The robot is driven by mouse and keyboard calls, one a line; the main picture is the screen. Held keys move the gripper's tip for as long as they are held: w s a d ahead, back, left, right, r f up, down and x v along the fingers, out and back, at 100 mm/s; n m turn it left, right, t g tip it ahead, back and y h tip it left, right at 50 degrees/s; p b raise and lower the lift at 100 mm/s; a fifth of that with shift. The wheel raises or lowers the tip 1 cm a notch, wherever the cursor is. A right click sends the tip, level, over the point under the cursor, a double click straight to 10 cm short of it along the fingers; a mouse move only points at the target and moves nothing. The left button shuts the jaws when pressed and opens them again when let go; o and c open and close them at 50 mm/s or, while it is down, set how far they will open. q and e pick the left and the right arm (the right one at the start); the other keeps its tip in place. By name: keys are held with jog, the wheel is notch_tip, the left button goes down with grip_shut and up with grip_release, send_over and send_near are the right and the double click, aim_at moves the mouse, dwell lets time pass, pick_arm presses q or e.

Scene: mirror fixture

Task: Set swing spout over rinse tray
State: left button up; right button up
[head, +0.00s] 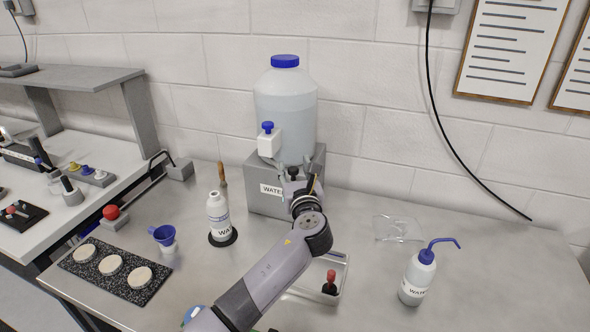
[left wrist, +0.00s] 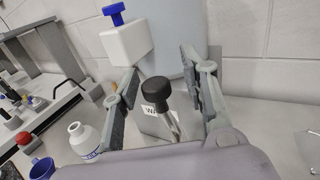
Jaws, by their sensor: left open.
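The large water carboy (head: 285,105) with a blue cap stands on a grey block (head: 262,200) by the wall. A white tap housing (head: 269,141) with a blue knob is on its front. The swing spout, a thin metal tube with a black knob (left wrist: 155,92), shows below the housing in the left wrist view. My left gripper (head: 301,184) is open in front of the block, its fingers (left wrist: 160,75) on either side of the spout's knob; contact cannot be told. The rinse tray (head: 346,272), a shallow metal tray, is partly hidden behind my left arm. My right gripper is out of view.
A red-handled tool (head: 330,282) stands in the tray. A white bottle (head: 219,215) stands left of the block, and a wash bottle (head: 418,277) to the right. Clear goggles (head: 398,228) lie behind it. A speckled mat (head: 117,270) with discs lies at left. The right bench is mostly clear.

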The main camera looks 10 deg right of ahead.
pick_arm(q)
jog(key=shift+a, duration=0.1)
jog(key=s, duration=1.2)
jog(key=shift+d, duration=0.3)
jog(key=shift+f, duration=0.1)
